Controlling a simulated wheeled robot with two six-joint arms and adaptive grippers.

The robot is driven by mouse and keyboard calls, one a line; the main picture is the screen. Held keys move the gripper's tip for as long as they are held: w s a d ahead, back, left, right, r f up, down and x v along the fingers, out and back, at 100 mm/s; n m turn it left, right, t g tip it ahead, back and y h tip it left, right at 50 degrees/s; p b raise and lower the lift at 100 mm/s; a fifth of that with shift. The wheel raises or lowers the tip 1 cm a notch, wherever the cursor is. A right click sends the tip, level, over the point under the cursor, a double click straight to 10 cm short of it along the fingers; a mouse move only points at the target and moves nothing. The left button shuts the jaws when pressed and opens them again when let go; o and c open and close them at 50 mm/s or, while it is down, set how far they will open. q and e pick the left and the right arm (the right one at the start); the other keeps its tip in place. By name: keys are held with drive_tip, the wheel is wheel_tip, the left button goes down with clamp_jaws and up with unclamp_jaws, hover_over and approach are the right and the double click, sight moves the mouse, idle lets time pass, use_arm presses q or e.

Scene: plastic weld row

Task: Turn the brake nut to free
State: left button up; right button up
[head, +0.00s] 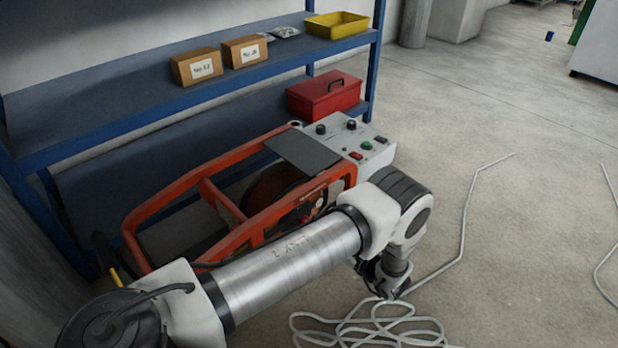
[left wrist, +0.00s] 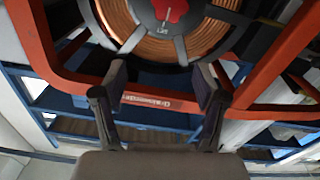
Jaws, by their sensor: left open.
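The machine (head: 165,210) has an orange tube frame, a grey control box (head: 365,150) and a spool partly hidden behind my left arm. In the left wrist view a copper-coloured coil (left wrist: 120,15) is at the top, with a red lobed knob (left wrist: 172,8) at its hub, cut by the top edge. This knob appears to be the brake nut; its turn state cannot be told. My left gripper (left wrist: 158,85) is open and empty, its fingers apart below the coil and in front of an orange frame bar (left wrist: 165,103). In the head view the left gripper (head: 385,285) hangs low beside the machine.
A blue shelf (head: 120,105) stands behind the machine, with cardboard boxes (head: 197,66), a yellow bin (head: 337,24) and a red toolbox (head: 323,97). A pale cable (head: 463,230) lies in loops on the floor under my left gripper. The floor to the right is mostly clear.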

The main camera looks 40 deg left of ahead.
use_arm(q)
wheel_tip(320, 180, down, 5)
drive_tip(key=b, duration=0.2)
drive_tip(key=a+b, duration=0.3)
drive_tip(key=a, duration=0.4)
drive_tip(key=shift+w, duration=0.3)
drive_tip(key=shift+r, duration=0.1)
drive_tip(key=c, duration=1.1)
use_arm(e)
wheel_tip(320, 180, down, 7)
drive_tip(key=shift+w+f, duration=0.15)
drive_tip(key=shift+f, duration=0.05)
